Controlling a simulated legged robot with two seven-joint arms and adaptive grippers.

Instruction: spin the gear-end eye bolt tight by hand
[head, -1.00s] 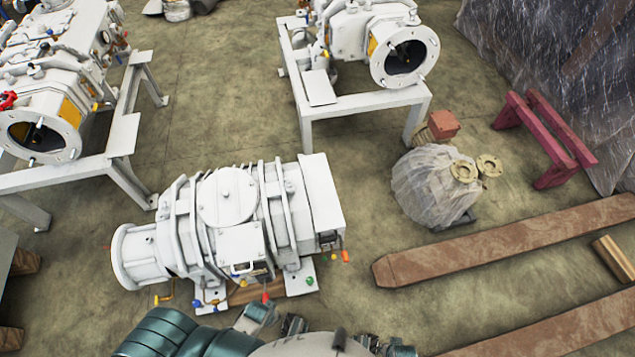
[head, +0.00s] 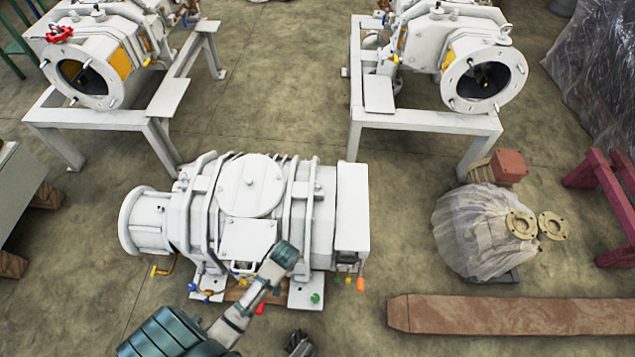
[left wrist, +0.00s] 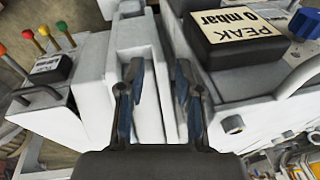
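The white vacuum pump (head: 250,205) lies level on the floor in front of me. The left wrist view shows its pale casing (left wrist: 140,60) close up. My left gripper (left wrist: 160,75) is open, with its two fingers apart over white edges of the casing. I cannot tell whether the fingers touch it. In the head view my left arm reaches up from the lower left, its teal joint (head: 284,254) in front of the pump; its fingers are not clear there. I cannot make out the eye bolt for certain. My right gripper is not identifiable.
Coloured valve handles (left wrist: 40,42) and a black block labelled "PEAK 0 mbar" (left wrist: 236,32) flank the gripper. White stands (head: 425,122) carry more machines behind. A wrapped unit (head: 480,230) and a brown beam (head: 510,315) lie to the right.

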